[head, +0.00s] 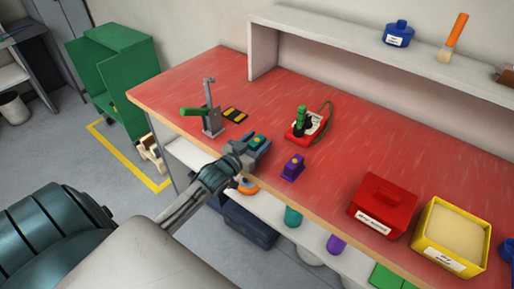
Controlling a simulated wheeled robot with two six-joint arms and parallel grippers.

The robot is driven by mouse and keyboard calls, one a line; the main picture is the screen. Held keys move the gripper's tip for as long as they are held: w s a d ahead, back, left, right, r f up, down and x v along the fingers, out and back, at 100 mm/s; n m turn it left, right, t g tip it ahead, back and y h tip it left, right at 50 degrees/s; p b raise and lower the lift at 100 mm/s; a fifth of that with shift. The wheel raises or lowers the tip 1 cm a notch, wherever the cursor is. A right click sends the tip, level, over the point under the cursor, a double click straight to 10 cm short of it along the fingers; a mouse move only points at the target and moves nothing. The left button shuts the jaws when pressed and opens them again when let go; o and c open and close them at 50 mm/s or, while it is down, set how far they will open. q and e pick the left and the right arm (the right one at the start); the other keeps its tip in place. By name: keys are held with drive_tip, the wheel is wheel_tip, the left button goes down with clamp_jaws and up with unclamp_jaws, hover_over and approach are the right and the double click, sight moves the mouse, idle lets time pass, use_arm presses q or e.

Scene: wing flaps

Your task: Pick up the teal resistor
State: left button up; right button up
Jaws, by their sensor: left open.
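A small teal block with a yellow patch on top, which I take as the teal resistor (257,141), lies near the front edge of the red workbench (180,93). My left gripper (255,150) is open, with its fingers low over the bench right at the teal block. The fingers and wrist hide part of the block, and I cannot tell whether they touch it. A purple block of similar shape (292,167) sits just to the right of the gripper. My right gripper is not in view.
A metal stand with a green handle (211,118) and a black-yellow piece (235,114) are left of the gripper. A red device with a green cable (305,128) is behind. A red box (382,207) and a yellow box (450,238) stand right. The bench's left end is clear.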

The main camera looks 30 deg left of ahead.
use_arm(q)
drive_tip(key=shift+w, duration=0.1)
drive_tip(key=c, duration=1.1)
drive_tip(key=shift+c, duration=0.2)
drive_tip(key=shift+r, duration=0.15)
